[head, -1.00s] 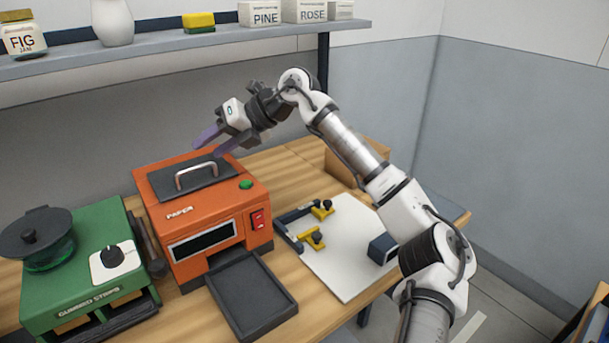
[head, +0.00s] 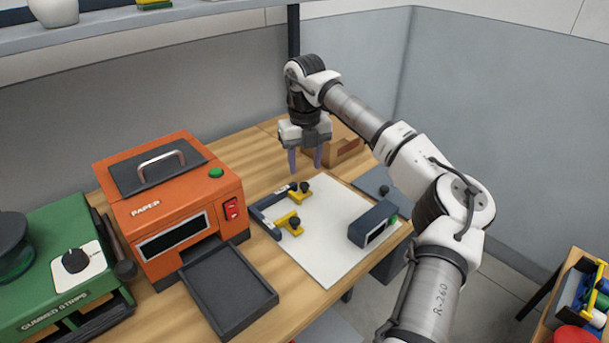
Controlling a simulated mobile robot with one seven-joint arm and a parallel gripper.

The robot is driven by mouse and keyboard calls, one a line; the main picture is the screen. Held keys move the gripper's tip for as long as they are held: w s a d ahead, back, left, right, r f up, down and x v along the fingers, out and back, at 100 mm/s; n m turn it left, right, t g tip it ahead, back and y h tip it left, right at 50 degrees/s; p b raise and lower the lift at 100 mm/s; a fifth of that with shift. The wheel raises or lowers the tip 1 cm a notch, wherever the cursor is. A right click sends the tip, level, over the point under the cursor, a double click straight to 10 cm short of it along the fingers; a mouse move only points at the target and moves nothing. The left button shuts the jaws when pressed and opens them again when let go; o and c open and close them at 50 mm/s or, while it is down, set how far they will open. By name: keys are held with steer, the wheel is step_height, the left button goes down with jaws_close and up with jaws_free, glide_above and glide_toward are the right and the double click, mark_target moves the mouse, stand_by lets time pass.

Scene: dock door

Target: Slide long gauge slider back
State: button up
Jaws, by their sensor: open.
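Two yellow sliders with black knobs sit on the dark blue rails at the left corner of a white board (head: 325,250). One is the rear yellow slider (head: 302,193), and the other is the front yellow slider (head: 290,223). I cannot tell which is the long gauge slider. The dark rails (head: 268,229) meet in a corner there. My gripper (head: 305,169) points down with its two purple fingers apart and nothing between them. It appears above the board's back edge, a little behind the rear slider. Its exact height is unclear.
An orange paper machine (head: 175,190) with a dark tray (head: 228,292) stands left of the board. A cardboard box (head: 343,148) is behind my gripper. A green gummed-strip machine (head: 45,285) is far left.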

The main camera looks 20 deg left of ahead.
mark_target(305, 184)
steer(key=shift+f+p, duration=0.45)
steer(key=shift+f, duration=2.3)
jaws_close()
